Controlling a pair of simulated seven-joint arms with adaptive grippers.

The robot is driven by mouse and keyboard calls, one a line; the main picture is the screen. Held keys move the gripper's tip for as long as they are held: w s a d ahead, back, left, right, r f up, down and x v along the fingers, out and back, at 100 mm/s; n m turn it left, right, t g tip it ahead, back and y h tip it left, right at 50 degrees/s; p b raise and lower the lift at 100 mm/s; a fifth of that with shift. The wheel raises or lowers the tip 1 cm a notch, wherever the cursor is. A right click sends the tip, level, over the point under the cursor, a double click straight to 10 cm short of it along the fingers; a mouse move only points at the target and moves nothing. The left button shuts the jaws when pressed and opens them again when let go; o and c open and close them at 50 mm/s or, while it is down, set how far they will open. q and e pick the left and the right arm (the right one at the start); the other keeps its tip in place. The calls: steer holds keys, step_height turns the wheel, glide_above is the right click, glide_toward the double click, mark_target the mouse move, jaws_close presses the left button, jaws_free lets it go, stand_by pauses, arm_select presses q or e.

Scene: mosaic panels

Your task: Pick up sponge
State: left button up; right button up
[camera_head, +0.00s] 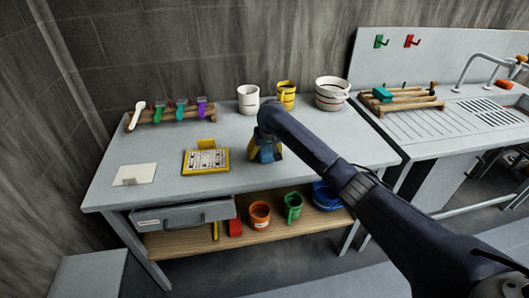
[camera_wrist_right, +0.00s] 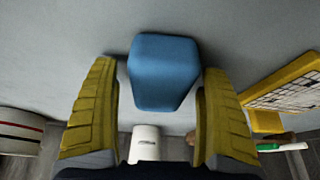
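A blue block (camera_wrist_right: 163,72), which looks like the sponge, rests on the grey worktop in the right wrist view. My right gripper (camera_wrist_right: 160,100) is open, with its yellow fingers on either side of the block. A narrow gap shows at the left finger; on the right the gap is too small to tell contact. In the head view my right gripper (camera_head: 265,155) is over the middle of the worktop, and the gripper and arm largely hide the block. A teal block (camera_head: 382,94) lies on a wooden rack by the sink. My left gripper is out of view.
A yellow-framed panel (camera_head: 206,160) lies left of my right gripper. A white mug (camera_head: 248,99), a yellow mug (camera_head: 286,95) and a striped bowl (camera_head: 331,94) stand behind. A rack of coloured scoops (camera_head: 170,115) is at back left. The front left worktop holds a pale sheet (camera_head: 134,174).

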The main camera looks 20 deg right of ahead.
mark_target(265, 147)
steer(key=c, duration=1)
steer(key=shift+r, duration=0.15)
step_height(265, 147, up, 20)
stand_by(0.3)
steer(key=shift+o, duration=1.3)
steer(key=c, duration=0.4)
